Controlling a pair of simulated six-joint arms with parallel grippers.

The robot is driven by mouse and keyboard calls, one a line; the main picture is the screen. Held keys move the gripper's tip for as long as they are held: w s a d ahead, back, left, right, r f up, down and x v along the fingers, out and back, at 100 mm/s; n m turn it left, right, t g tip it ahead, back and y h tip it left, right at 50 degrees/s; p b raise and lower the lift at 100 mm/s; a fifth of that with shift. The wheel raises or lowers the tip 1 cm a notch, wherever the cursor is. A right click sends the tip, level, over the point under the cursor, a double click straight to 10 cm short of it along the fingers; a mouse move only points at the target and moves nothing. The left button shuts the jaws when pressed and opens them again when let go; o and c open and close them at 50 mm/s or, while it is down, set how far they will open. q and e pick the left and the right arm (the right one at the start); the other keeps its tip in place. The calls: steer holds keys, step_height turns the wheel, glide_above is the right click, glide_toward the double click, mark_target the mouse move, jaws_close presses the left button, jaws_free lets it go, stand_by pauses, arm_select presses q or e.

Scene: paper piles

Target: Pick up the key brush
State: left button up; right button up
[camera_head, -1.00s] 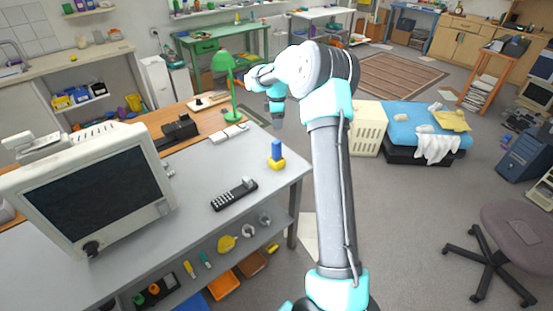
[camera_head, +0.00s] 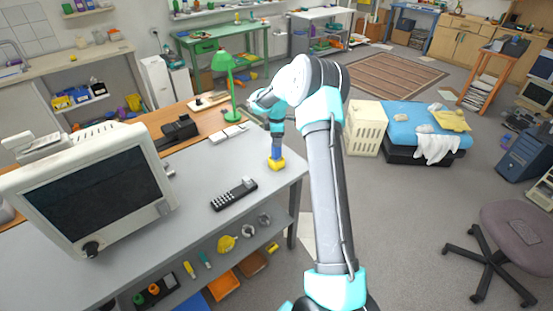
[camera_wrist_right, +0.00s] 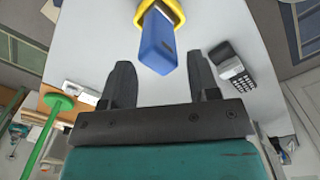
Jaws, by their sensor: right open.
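The key brush appears to be the blue upright block (camera_head: 276,152) standing in a yellow base (camera_head: 276,164) near the right end of the grey desk. My right gripper (camera_head: 277,133) is just above the blue block in the head view, pointing down. In the right wrist view my right gripper (camera_wrist_right: 160,72) has its two dark fingers apart, with nothing held. The blue block (camera_wrist_right: 157,42) shows just beyond and between the fingertips there, with the yellow base (camera_wrist_right: 174,12) behind it. Bristles cannot be made out. My left gripper is not in view.
A black handset with keys (camera_head: 234,194) lies left of the base; it also shows in the right wrist view (camera_wrist_right: 232,68). A large monitor (camera_head: 95,190) fills the desk's left. A green lamp (camera_head: 226,85) stands behind. The desk's right edge is close to the base.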

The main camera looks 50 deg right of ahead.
glide_above(276, 160)
steer(key=d, duration=0.1)
steer(key=shift+w+f, duration=0.2)
steer(key=shift+f, duration=1)
steer(key=shift+w+f, duration=0.15)
steer(key=shift+f, duration=1.05)
steer(key=shift+c, duration=0.3)
steer(key=c, duration=1)
steer(key=shift+o, duration=0.2)
step_height(276, 160, up, 10)
steer(key=shift+r, duration=0.1)
